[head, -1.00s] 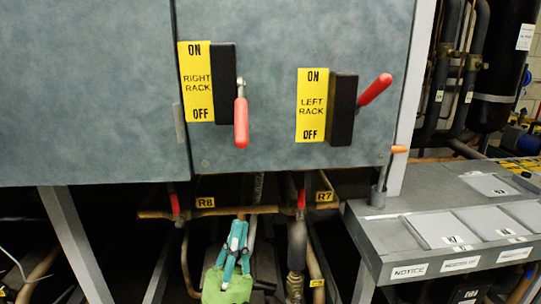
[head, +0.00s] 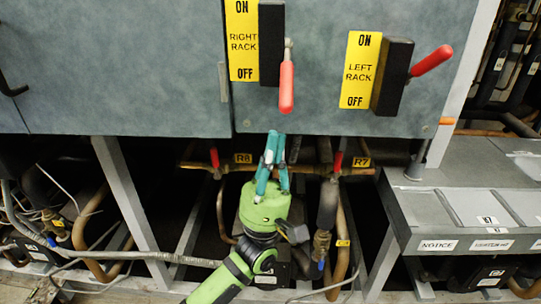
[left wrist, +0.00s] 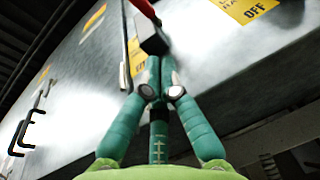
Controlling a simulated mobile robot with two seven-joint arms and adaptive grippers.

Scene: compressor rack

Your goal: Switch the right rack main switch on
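The right rack main switch is a black block (head: 271,42) with a red handle (head: 286,86) hanging down toward OFF on its yellow label (head: 242,40). The block (left wrist: 151,38) and a red handle (left wrist: 143,7) also show at the top of the left wrist view. My left gripper (head: 275,136) points up just below the handle's lower end, in front of the cabinet's lower edge. Its teal fingers are together, with nothing seen between them; they also show in the left wrist view (left wrist: 160,62). Contact with the handle cannot be told. My right gripper is not in view.
The left rack switch (head: 392,76), with its red handle (head: 432,60) sticking up to the right, is on the same grey cabinet (head: 130,70). Below are pipes, red valve handles and cabinet legs (head: 127,195). A grey bench (head: 450,200) stands at the right.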

